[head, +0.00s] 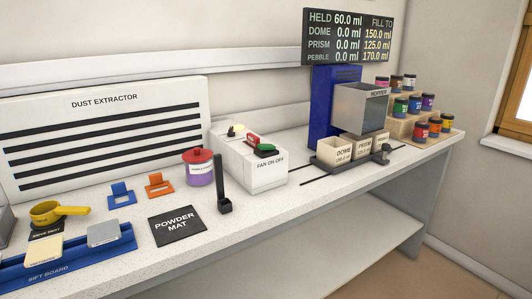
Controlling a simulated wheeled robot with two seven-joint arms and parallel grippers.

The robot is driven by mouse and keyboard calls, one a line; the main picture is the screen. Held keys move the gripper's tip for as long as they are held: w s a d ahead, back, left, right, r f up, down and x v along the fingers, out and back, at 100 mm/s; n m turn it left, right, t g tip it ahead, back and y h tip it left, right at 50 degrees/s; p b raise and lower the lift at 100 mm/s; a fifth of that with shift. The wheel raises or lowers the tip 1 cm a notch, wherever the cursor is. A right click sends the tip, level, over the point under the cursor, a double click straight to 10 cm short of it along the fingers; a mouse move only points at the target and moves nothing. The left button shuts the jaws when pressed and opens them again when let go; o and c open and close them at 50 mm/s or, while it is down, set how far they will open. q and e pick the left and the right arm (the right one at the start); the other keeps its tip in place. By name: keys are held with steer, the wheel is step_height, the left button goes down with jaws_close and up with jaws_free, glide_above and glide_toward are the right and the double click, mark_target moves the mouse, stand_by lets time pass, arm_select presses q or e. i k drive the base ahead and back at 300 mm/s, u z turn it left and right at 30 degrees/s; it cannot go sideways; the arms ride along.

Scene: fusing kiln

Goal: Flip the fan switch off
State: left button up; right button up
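The fan switch sits on a white box (232,168) labelled "FAN ON OFF", in the middle of the worktop. On top of the box is a red part (252,140) and, nearer the front, a dark green part (266,150). Which way the switch is set is too small to tell. Neither of my grippers is in the head view.
A black upright handle (221,178) and a purple jar with red lid (199,168) stand left of the box. The powder mat (177,225) is in front. A blue hopper stand (335,100) with labelled cups is to the right.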

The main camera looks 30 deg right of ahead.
mark_target(261, 146)
steer(key=u, duration=0.6)
steer(key=k, duration=0.65)
steer(key=u, duration=0.35)
steer(key=i, duration=0.55)
steer(key=z, duration=1.3)
steer(key=i, duration=0.75)
steer(key=z, duration=0.85)
